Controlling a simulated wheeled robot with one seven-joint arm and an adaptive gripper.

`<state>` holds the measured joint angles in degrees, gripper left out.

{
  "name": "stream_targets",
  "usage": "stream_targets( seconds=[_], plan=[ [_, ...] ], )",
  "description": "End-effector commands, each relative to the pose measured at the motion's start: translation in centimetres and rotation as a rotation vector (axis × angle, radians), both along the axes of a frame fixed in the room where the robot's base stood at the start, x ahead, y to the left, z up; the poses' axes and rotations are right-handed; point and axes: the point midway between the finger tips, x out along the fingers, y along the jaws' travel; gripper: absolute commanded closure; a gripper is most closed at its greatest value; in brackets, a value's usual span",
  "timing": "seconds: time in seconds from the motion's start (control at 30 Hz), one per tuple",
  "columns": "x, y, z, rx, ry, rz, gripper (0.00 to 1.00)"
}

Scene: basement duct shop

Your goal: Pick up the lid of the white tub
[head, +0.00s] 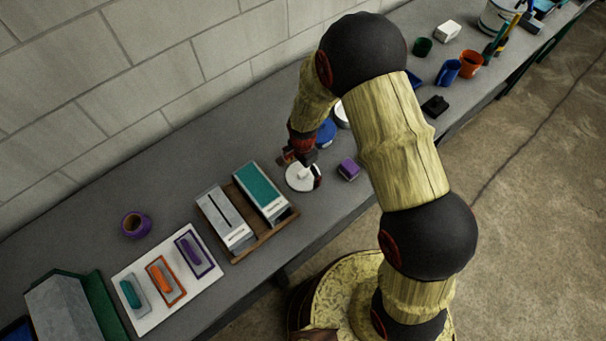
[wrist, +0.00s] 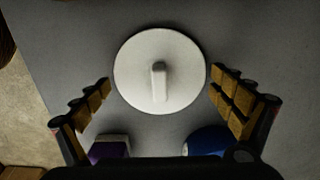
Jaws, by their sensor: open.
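The white round lid (head: 300,178) with a raised bar handle is on the grey bench, right of the brown wooden tray. In the wrist view the lid (wrist: 135,72) is seen from above, its handle (wrist: 159,82) upright in the picture near the middle. Whether a tub is under the lid, I cannot tell. My gripper (head: 303,166) is over the lid, pointing down. In the wrist view my gripper (wrist: 162,80) is open, with one finger on each side of the lid and nothing held. A white round item (head: 342,115), partly hidden by my arm, stands farther along.
A purple block (head: 348,169) and a blue round item (head: 326,132) are close to the lid. The wooden tray (head: 291,215) holds two boxes. A white board (head: 207,233) with trowel-like tools lies left. The stone-block wall (head: 150,60) runs behind the bench.

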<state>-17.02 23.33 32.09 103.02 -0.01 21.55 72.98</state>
Motion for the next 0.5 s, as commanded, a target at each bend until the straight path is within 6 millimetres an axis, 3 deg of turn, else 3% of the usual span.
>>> stream_targets(
  seconds=[0.5],
  plan=[
    [-0.02, -0.01, 0.01, 0.0, 0.0, 0.0, 0.38]
  ],
)
